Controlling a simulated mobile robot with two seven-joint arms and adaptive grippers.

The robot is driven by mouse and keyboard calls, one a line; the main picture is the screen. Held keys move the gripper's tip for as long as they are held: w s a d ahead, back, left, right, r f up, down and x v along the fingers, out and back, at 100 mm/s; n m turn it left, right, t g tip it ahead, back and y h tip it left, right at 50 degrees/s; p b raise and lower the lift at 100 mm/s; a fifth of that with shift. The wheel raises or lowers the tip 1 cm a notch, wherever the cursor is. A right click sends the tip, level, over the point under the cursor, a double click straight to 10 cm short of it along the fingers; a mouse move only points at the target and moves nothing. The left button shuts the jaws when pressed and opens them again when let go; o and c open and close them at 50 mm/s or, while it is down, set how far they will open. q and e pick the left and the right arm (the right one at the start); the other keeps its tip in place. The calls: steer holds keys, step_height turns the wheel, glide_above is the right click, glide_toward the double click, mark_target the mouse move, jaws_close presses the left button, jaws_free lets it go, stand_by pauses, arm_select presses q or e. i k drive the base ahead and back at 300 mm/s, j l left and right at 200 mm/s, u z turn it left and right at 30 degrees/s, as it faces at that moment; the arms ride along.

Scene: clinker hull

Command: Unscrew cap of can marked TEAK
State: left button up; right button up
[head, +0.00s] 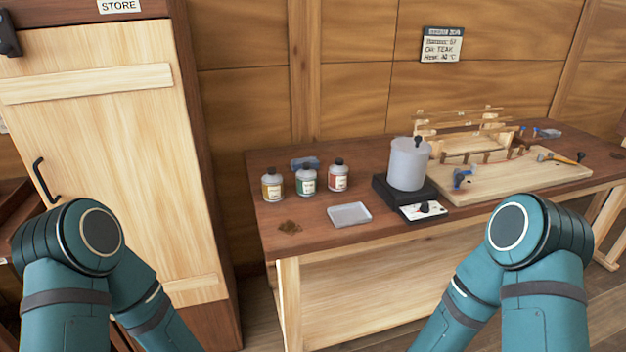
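Three cans with dark caps stand upright near the left end of the workbench in the head view. One has an amber label (272,185), one a green label (306,179) and one a red label (338,175). All three caps are on. The label words are too small to read, so I cannot tell which can is marked TEAK. Teal links of both my arms show at the lower left and lower right, well short of the cans. Neither gripper is in view.
The workbench (380,229) carries a shallow tray (349,214), a grey pot (408,164) on a dark heater (385,190), and a board (550,172) with a wooden frame and tools. A notice (441,45) hangs above. A STORE cupboard (110,130) stands at left.

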mark_target(306, 181)
steer(key=l+u, duration=0.1)
steer(key=u, duration=0.6)
steer(key=i+l+u, duration=0.1)
steer(key=l+u, duration=0.65)
steer(key=l, duration=0.15)
steer(key=i, duration=0.05)
